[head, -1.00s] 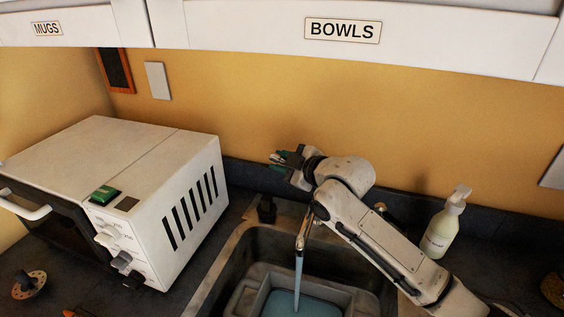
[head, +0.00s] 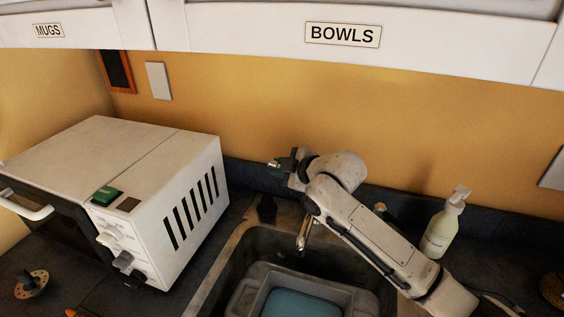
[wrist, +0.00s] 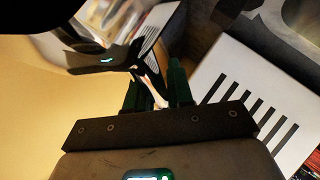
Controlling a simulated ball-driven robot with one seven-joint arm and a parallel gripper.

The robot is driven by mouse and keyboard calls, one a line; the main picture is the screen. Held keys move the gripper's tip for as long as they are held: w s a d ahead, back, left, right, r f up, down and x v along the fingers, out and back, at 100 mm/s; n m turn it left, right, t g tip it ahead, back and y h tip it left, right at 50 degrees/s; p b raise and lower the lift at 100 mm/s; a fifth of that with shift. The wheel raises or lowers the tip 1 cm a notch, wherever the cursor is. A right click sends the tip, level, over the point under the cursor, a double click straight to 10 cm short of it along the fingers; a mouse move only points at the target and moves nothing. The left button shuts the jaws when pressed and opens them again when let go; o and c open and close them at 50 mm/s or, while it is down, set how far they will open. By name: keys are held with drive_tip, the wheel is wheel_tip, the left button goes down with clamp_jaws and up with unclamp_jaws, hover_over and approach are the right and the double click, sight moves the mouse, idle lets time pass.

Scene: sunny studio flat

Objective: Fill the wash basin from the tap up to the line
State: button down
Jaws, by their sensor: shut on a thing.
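The grey wash basin (head: 258,270) sits in the sink under the tap, with pale blue water (head: 300,304) in it. I cannot make out a fill line on its visible walls. The tap's spout (head: 303,234) points down over the basin and no stream shows below it. My gripper (head: 274,164) is behind the sink, above and left of the spout. In the wrist view, its green fingers (wrist: 154,88) are shut on a thin shiny piece, which looks like the tap's lever (wrist: 152,82). My forearm hides part of the tap.
A white microwave-like appliance (head: 150,190) stands left of the sink. A soap bottle (head: 441,229) stands on the counter to the right. Cupboards labelled MUGS and BOWLS (head: 342,34) hang above. A round holed item (head: 31,284) lies at the lower left.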

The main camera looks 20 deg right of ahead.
drive_tip(key=shift+f, duration=0.25)
drive_tip(key=c, duration=1.1)
unclamp_jaws()
drive_tip(key=b+v, duration=0.2)
drive_tip(key=v, duration=0.8)
drive_tip(key=shift+s+r, duration=0.25)
drive_tip(key=shift+r, duration=0.05)
